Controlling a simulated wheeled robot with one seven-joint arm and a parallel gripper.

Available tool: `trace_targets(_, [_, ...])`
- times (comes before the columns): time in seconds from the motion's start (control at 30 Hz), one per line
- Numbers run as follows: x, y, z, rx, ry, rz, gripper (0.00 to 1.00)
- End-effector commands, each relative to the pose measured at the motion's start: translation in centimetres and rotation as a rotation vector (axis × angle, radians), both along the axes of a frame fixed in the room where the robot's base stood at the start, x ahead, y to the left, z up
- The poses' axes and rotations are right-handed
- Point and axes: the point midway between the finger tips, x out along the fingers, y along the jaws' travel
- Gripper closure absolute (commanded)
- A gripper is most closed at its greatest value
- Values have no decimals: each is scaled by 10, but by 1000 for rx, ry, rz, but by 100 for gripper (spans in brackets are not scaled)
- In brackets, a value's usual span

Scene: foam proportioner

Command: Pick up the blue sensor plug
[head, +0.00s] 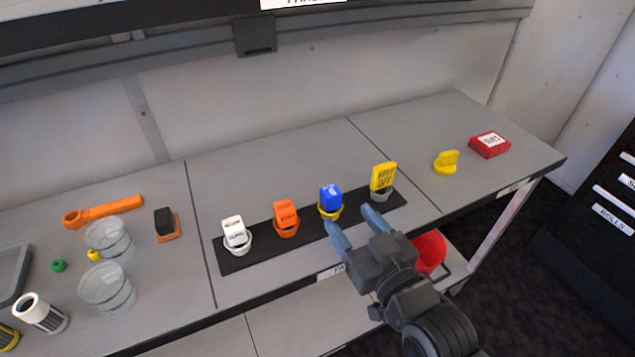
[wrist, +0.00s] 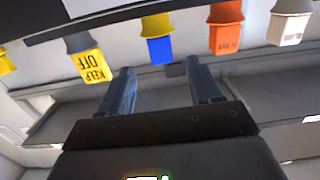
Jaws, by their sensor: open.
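The blue sensor plug (head: 331,195) stands upright in a yellow ring holder (head: 330,214) on the black strip (head: 240,262) of the workbench. In the wrist view the blue plug (wrist: 161,50) appears upside down, beyond the fingertips and between their lines. My gripper (head: 350,218) is open and empty, just in front of the blue plug on the bench's front side, with its blue-grey fingers pointing at it. In the wrist view my gripper (wrist: 158,72) shows both fingers apart with nothing between them. The fingers appear apart from the plug.
A yellow "KEEP OFF" plug (head: 383,177) stands close on the right, an orange plug (head: 285,214) and a white plug (head: 235,232) on the left. A yellow knob (head: 446,161) and red box (head: 489,145) lie farther right. Clear cups (head: 107,288) and an orange wrench (head: 103,211) lie left.

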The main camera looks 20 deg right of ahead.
Motion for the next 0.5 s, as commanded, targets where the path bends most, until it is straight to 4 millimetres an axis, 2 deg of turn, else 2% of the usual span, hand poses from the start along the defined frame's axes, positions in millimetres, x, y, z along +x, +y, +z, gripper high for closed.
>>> trace_targets(0.37, [32,0,0,0,-2,-1,36])
trace_targets(0.5, [51,1,0,1,-2,0,36])
